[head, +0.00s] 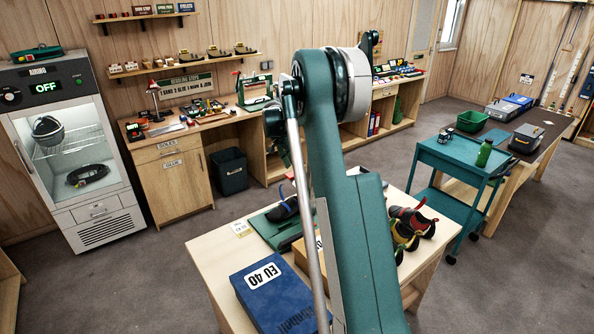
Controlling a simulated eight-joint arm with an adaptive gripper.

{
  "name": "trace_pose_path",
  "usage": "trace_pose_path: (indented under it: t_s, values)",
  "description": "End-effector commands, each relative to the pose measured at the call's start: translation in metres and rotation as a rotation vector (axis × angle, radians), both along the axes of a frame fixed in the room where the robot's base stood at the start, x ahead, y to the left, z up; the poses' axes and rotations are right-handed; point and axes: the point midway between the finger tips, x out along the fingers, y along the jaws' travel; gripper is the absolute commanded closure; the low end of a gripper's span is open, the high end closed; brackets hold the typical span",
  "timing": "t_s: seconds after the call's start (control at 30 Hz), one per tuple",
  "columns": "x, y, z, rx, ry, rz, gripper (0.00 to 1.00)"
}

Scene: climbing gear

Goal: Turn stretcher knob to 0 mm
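I cannot make out a stretcher knob or a millimetre scale in the head view. A dark climbing shoe (283,209) sits on a green base (268,230) on the near wooden table, partly behind my arm. I cannot tell whether this base belongs to the stretcher. My arm rises through the middle of the picture and hides part of this table. My gripper does not show clearly; it is out of sight or behind my own arm.
A blue "EU 40" box (262,296) stands at the table's (205,246) front left. Red and yellow-black shoes (412,226) lie to the right. A teal cart (465,157) stands beyond the right side. Left is a glass-door cabinet (75,150) reading OFF. Grey floor is open between.

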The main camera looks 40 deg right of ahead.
Motion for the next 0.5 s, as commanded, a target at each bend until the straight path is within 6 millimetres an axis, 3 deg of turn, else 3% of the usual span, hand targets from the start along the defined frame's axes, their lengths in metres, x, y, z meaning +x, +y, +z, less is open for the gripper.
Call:
trace_pose_path:
  t_s: [0.2, 0.5]
  values:
    - [-0.001, 0.007, 0.017, 0.000, 0.000, 0.000, 0.65]
    - [-0.002, 0.008, 0.021, 0.000, 0.000, 0.000, 0.65]
